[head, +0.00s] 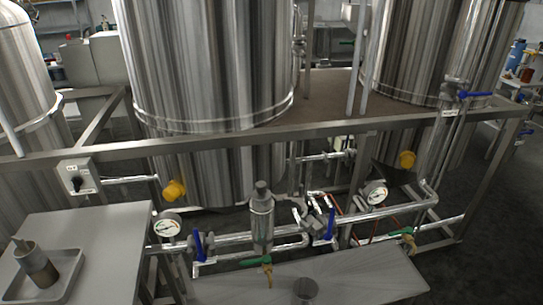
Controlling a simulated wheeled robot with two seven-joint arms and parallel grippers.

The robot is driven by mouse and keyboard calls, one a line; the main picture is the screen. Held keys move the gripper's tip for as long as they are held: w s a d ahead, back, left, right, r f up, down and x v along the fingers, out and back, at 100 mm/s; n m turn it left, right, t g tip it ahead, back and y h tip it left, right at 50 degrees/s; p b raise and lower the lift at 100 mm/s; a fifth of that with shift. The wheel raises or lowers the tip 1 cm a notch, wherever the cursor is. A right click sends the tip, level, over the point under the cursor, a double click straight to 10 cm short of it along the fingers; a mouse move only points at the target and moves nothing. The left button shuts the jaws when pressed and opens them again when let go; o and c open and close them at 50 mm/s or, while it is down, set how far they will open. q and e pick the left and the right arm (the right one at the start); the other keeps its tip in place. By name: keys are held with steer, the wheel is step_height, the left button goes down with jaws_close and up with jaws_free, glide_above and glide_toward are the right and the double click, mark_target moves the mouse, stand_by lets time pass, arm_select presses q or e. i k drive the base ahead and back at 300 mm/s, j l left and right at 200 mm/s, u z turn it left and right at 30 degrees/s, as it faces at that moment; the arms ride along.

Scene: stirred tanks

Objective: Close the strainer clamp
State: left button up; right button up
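An upright metal cylinder that looks like the strainer (262,222) stands in the pipework in front of the large middle tank. It has a narrower cap on top. A band around its upper part may be the clamp, but it is too small to tell whether it is open or closed. Neither of my grippers shows in the head view.
Blue-handled valves (198,246) (330,225) flank the strainer, with a green-handled valve (257,262) below. Gauges (167,227) (377,195) sit on the pipes. A grey bench (365,277) holds a small metal cup (305,290). A left table bears a tray (68,290) with a metal cylinder (37,267).

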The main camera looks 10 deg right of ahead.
mark_target(298, 202)
steer(key=i+l+u, duration=0.15)
steer(key=l+u, duration=0.15)
steer(key=l, duration=0.75)
steer(key=l+u, duration=0.25)
steer(key=l, duration=0.85)
steer(key=i, duration=0.05)
